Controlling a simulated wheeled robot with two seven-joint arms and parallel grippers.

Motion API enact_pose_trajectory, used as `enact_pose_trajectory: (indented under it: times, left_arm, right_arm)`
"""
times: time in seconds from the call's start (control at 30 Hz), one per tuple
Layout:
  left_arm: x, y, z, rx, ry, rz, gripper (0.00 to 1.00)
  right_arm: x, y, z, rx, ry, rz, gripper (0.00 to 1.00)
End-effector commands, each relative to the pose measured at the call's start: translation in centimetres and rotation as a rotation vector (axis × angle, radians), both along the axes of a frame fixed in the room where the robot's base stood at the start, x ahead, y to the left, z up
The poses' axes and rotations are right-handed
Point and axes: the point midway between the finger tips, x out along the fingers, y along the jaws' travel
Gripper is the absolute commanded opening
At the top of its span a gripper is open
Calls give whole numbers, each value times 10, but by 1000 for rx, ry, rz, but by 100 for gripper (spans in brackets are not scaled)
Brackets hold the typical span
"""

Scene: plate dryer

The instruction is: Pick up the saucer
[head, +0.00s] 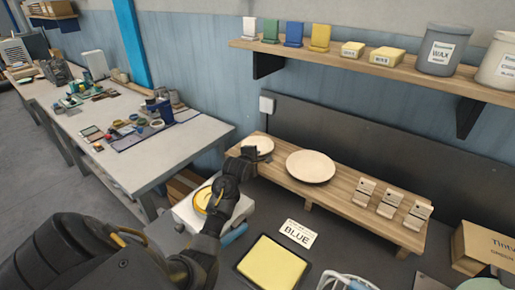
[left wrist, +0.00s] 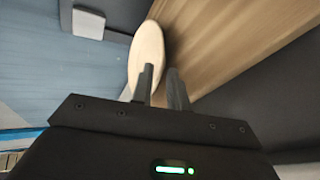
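The saucer (head: 264,143), a small pale round dish, is at the left end of the wooden shelf (head: 350,205). My left gripper (head: 249,153) is at its left rim and hides part of it. In the left wrist view the saucer (left wrist: 147,45) shows nearly edge-on, just beyond the fingertips (left wrist: 161,72). The two fingers stand a little apart, with the saucer's edge in line with the gap. Whether they touch it I cannot tell. My right gripper is not in view.
A larger plate (head: 311,167) lies right of the saucer, with several small stands (head: 388,203) farther right. A white device (head: 188,212) is below my left forearm. A wall shelf (head: 370,65) holds tins.

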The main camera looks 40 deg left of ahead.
Motion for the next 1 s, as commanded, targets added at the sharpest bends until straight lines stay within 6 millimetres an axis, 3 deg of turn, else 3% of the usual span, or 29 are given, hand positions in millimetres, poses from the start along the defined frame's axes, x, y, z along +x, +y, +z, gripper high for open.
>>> enact_pose_trajectory:
  times: [0.33, 0.7, 0.83, 1.0]
  left_arm:
    - [36, 9, -16, 0, 1, -1, 16]
    - [42, 12, -20, 0, -1, 0, 16]
    - [41, 12, -20, 0, -1, 0, 0]
    - [42, 12, -19, 2, -2, 0, 0]
  right_arm:
    - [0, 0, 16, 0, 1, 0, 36]
    - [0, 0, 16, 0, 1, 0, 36]
    - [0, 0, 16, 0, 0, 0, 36]
    - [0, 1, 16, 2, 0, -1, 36]
